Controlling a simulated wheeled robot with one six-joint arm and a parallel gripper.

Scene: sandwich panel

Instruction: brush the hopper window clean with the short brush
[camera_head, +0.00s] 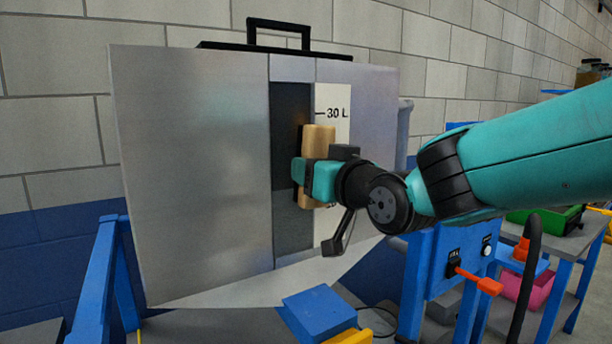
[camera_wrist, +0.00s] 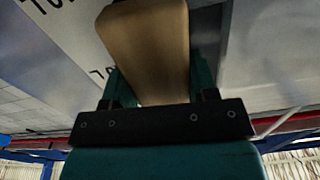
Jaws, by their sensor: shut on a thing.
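The hopper (camera_head: 200,170) is a large grey metal box. Its window (camera_head: 292,240) is a dark upright strip in the front face, with a pale scale plate marked "30 L" beside it. My gripper (camera_head: 318,180) is in front of the window and shut on the short brush (camera_head: 318,138), whose tan wooden body stands upright. Dark bristles seem to show at its left, against or very near the window; contact cannot be told. In the wrist view the brush (camera_wrist: 148,45) fills the space between my gripper's fingers (camera_wrist: 155,90), and its bristles are hidden.
A blue frame (camera_head: 95,285) stands at the lower left. A blue control box with an orange-red handle (camera_head: 478,281) is at the lower right. Beyond it a side table carries a green bin (camera_head: 550,220), with a pink bin (camera_head: 522,287) below. The hopper has a black-handled lid (camera_head: 280,32).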

